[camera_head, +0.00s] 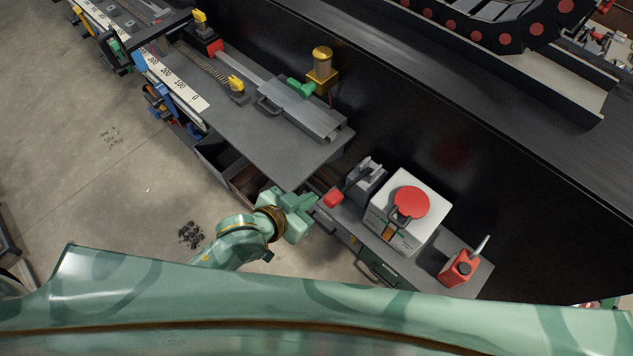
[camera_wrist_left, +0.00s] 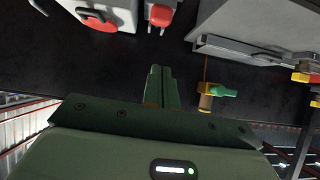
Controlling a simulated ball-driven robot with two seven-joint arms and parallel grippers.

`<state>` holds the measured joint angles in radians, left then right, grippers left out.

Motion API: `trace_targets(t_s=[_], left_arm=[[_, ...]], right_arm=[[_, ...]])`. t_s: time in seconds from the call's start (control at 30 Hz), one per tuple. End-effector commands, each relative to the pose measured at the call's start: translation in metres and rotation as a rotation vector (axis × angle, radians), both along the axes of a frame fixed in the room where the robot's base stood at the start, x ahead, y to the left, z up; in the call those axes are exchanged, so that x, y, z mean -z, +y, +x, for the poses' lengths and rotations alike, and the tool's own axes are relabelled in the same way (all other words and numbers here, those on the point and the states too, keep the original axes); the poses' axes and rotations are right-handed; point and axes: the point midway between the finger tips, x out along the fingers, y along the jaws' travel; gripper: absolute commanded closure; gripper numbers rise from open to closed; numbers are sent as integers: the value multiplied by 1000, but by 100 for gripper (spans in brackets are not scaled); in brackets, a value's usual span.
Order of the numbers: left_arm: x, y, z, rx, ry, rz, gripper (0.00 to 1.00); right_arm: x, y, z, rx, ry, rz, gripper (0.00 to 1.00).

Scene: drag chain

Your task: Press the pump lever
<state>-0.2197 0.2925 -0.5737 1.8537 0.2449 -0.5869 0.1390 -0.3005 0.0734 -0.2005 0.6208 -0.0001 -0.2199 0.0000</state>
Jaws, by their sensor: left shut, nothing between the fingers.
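The pump is a small grey unit (camera_head: 366,180) on the bench. Its lever carries a red handle (camera_head: 334,197) that points toward my left gripper. The red handle also shows in the left wrist view (camera_wrist_left: 160,16), at the top centre, beyond the fingertips. My left gripper (camera_head: 314,199) is shut and empty. Its fingers (camera_wrist_left: 158,72) lie together in the left wrist view. In the head view the fingertips are close to the red handle; I cannot tell whether they touch. My right gripper is out of view.
A white box with a red disc (camera_head: 409,203) stands right of the pump, with a red can (camera_head: 459,268) farther right. A grey worktop (camera_head: 280,160) with a metal rail (camera_head: 305,110) and a yellow-green valve (camera_head: 320,75) lies behind left. Open floor (camera_head: 110,160) is at left.

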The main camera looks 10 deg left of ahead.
Motion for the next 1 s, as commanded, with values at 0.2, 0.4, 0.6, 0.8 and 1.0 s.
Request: trace_targets(t_s=[0.2,0.4,0.6,0.8,1.0], left_arm=[[-21,-10,-3,6,9,-31,100],[-20,-9,-3,3,12,-32,100],[-17,-12,2,2,12,-32,100],[-2,-27,23,0,12,-34,100],[22,-49,53,0,12,-32,100]], right_arm=[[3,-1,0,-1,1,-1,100],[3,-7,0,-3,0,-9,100],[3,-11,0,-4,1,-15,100],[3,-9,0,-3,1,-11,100],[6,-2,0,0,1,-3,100]])
